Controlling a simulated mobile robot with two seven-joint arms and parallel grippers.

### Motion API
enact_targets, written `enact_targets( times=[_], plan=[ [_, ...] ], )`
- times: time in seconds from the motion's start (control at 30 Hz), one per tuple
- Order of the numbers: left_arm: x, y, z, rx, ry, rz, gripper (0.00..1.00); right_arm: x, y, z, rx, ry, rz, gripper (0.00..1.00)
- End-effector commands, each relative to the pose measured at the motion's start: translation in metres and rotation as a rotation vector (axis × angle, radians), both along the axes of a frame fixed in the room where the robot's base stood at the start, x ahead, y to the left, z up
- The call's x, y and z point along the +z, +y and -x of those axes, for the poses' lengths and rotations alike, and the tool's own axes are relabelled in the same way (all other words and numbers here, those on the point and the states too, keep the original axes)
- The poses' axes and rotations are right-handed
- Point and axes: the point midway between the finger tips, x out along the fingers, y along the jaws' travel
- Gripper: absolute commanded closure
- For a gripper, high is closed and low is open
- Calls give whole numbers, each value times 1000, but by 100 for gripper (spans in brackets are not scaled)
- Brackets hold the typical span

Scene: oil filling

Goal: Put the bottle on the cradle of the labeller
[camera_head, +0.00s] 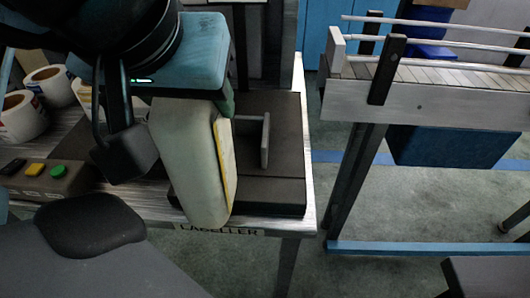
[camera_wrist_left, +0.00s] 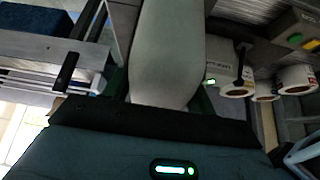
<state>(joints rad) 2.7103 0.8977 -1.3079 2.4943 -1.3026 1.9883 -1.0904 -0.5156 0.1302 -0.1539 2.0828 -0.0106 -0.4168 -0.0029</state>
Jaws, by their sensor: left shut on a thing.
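My left gripper (camera_head: 208,97) comes in from the top left and is shut on the bottle. The bottle (camera_head: 187,160) is pale grey-green with a yellow label on its right side. It hangs over the front left of the labeller's dark base (camera_head: 280,193) and hides part of it. I cannot tell whether it touches the base. A thin upright grey plate on a rod (camera_head: 265,140) stands just right of the bottle. No distinct cradle can be made out. In the left wrist view the bottle (camera_wrist_left: 167,65) extends away from the gripper. My right gripper is not in view.
Label rolls (camera_head: 22,118) lie on the left of the bench, behind a button box (camera_head: 48,180) with black, yellow and green buttons. A LABELLER sign (camera_head: 220,231) is on the bench's front edge. A railed conveyor (camera_head: 430,100) stands to the right, across a floor gap.

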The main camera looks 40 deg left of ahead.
Motion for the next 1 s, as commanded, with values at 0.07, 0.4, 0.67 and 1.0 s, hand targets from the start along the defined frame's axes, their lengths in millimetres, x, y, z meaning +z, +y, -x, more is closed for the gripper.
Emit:
enact_targets(
  times=[0.07,0.4,0.67,1.0],
  plan=[
    [-2,2,5,7,-4,2,100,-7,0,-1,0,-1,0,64],
    [0,5,12,15,-4,1,100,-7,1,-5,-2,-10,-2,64],
    [1,9,0,14,-1,3,100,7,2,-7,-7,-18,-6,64],
    [-5,17,-24,17,-2,5,100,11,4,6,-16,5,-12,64]
  ],
)
